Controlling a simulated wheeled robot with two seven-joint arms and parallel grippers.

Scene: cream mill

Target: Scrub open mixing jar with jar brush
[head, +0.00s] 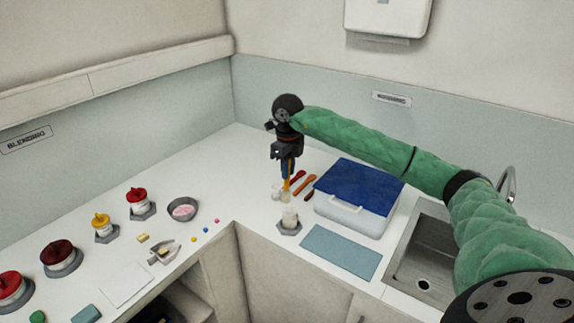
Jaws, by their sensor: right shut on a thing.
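My right gripper (287,172) reaches in from the right and points down over the back corner of the counter. It is shut on a thin yellow-handled tool, which looks like the jar brush (286,186), held about upright. The brush's pale lower end is close above and behind a small whitish jar, likely the open mixing jar (289,216). The jar stands upright in a grey hexagonal base (288,229). I cannot tell whether brush and jar touch. The jar's inside is too small to make out. My left gripper is not in view.
Red and orange utensils (306,187) lie behind the jar, beside a blue-lidded clear box (358,194). A blue mat (340,250) and a sink (425,262) are to the right. Several lidded jars and a grey bowl (183,209) stand left. The back-left counter is clear.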

